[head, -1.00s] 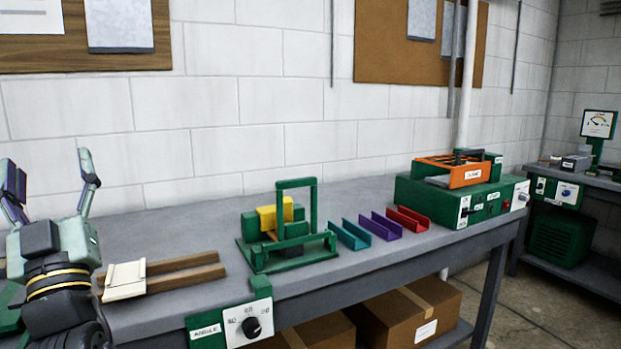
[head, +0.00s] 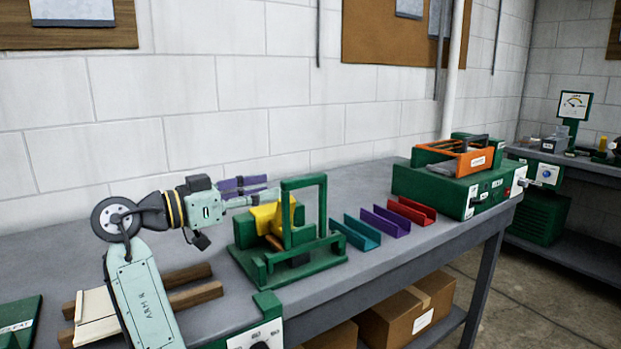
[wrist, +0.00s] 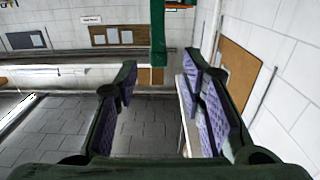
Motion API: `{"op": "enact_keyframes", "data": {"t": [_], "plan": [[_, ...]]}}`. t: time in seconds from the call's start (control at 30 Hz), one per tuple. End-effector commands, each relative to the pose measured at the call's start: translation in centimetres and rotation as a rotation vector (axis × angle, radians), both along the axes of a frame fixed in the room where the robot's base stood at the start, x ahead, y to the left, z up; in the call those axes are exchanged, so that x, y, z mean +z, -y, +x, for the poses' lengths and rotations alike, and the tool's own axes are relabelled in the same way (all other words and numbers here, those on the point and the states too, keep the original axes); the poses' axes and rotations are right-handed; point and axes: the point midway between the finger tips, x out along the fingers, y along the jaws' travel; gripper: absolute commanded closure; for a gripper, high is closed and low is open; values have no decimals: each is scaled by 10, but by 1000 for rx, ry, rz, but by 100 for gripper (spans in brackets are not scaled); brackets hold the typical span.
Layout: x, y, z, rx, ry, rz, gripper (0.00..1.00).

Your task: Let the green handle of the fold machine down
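The fold machine (head: 290,272) stands on the bench, green with a yellow block (head: 268,216) in it. Its green handle (head: 304,183) is an upright hoop, raised above the frame. My gripper (head: 268,190) is at the handle's left, above the machine's left side, with its fingers pointing right toward the hoop. In the wrist view my gripper (wrist: 159,75) is open, with purple pads wide apart and nothing between them that I can see held. A green bar (wrist: 158,40), probably the handle, shows between and beyond the fingertips. Whether they touch it cannot be told.
Teal (head: 355,233), purple (head: 385,221) and red (head: 411,211) channels lie right of the machine. Farther right is a green box (head: 450,190) with an orange frame (head: 455,160). Wooden strips (head: 190,285) lie at the left. A dial panel (head: 258,338) is at the bench's front edge.

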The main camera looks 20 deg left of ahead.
Motion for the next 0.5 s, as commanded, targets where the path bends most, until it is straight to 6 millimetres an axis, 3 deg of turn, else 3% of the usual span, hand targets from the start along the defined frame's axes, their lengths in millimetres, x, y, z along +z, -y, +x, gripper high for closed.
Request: {"op": "enact_keyframes", "data": {"t": [0.5], "plan": [[1, 53, 67, -3, -1, -1, 63]]}}
